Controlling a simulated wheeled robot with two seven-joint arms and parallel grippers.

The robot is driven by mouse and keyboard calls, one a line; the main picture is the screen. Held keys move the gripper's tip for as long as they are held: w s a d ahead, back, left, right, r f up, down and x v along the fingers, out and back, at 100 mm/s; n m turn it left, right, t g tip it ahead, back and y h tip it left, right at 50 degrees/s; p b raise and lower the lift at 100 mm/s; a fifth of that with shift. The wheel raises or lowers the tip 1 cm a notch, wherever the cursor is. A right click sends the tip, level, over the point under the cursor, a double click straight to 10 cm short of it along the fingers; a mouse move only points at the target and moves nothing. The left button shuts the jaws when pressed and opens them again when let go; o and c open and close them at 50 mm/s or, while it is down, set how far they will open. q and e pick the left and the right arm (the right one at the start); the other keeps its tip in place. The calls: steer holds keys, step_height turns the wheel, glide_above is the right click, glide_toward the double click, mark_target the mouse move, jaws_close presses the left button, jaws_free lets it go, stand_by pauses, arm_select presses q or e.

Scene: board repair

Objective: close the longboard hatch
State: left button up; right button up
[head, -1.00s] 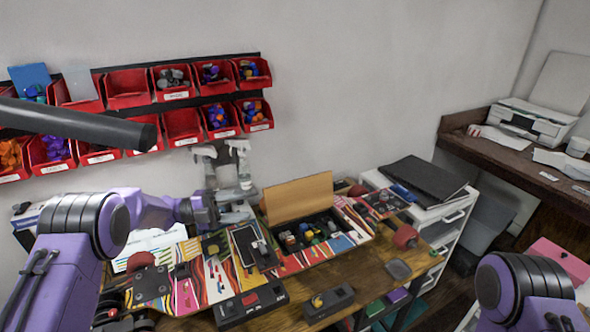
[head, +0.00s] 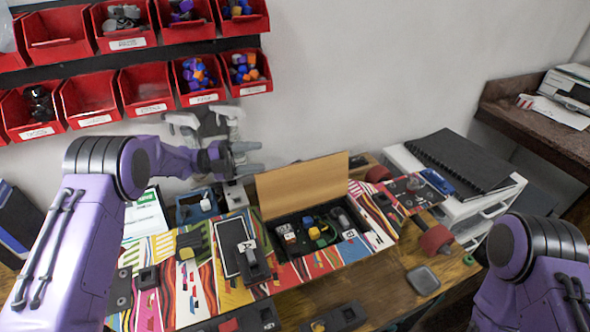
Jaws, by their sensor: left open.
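The longboard (head: 210,290) lies across the workbench, with a colourful striped pattern. Its hatch lid (head: 300,187), a tan wooden panel, stands upright at the back of the open compartment (head: 283,259). Several small coloured parts and dark pieces lie inside the compartment. My left gripper (head: 258,158) is open and empty, to the left of the lid's upper left corner and apart from it in the picture. My right arm (head: 530,270) shows at the lower right, but its gripper is out of view.
Red bins (head: 147,90) hang on the wall behind my left arm. A black binder (head: 462,160) lies on a white drawer unit (head: 480,208) at the right. A grey dish (head: 423,280) sits on the bench (head: 385,275) right of the board. Dark tool blocks lie at the front.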

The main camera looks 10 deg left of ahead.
mark_target(293, 166)
step_height(293, 166, down, 4)
steer(key=b, duration=0.3)
arm_select(q)
steer(key=d+f+p, duration=0.1)
steer(key=d, duration=0.2)
steer(key=w+d+f+p, duration=0.1)
steer(key=d+p, duration=0.1)
steer(key=d, duration=0.2)
steer(key=w+d+f+p, duration=0.1)
steer(key=d, duration=0.2)
steer(key=shift+w+d, duration=0.2)
jaws_close()
arm_select(e)
step_height(293, 166, up, 4)
steer(key=shift+w+r, duration=0.1)
steer(key=shift+r, duration=0.05)
